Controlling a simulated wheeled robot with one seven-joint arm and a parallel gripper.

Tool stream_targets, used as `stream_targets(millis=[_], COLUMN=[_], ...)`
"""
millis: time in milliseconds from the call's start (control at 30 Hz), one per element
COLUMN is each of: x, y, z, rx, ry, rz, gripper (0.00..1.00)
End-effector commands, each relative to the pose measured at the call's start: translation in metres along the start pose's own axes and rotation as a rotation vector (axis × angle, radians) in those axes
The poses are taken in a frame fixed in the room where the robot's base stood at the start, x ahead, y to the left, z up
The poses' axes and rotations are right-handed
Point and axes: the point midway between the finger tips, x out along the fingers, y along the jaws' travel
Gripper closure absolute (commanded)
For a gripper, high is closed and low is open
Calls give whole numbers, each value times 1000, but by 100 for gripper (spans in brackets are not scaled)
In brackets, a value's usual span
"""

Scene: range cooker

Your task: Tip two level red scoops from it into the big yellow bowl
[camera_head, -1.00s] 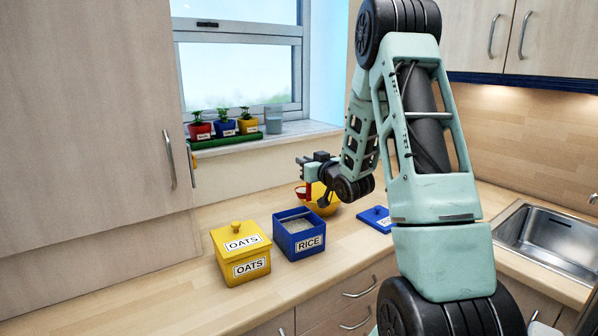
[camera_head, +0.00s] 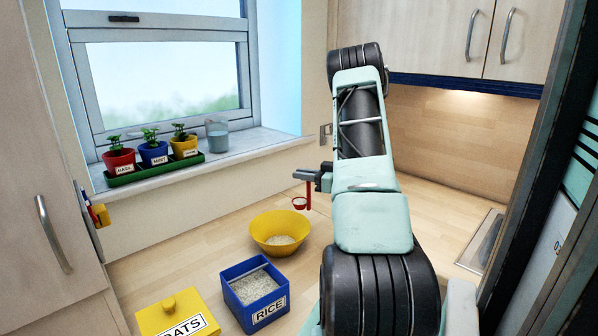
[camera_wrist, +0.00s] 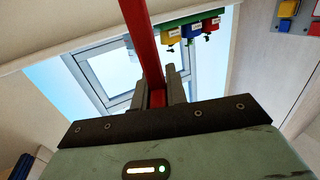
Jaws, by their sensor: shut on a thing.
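My gripper (camera_head: 306,175) is shut on the handle of the red scoop (camera_head: 299,203). The handle also shows between the fingers in the wrist view (camera_wrist: 144,40). The scoop hangs above the counter, up and slightly right of the big yellow bowl (camera_head: 262,232) in the picture, apart from it.
A yellow lidded box labelled OATS (camera_head: 165,318) stands left of the rice box. A sink edge (camera_head: 482,240) is at the right. My arm hides part of the counter.

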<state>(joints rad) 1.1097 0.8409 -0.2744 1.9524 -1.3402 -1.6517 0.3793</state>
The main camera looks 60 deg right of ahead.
Motion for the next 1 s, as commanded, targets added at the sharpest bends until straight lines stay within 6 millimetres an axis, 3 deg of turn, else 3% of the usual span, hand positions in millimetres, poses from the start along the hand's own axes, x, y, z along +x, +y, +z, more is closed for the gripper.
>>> stream_targets(millis=[1000], x=[47], y=[-46], z=[22], rx=[-215], ry=[-214], rz=[3], gripper=[100])
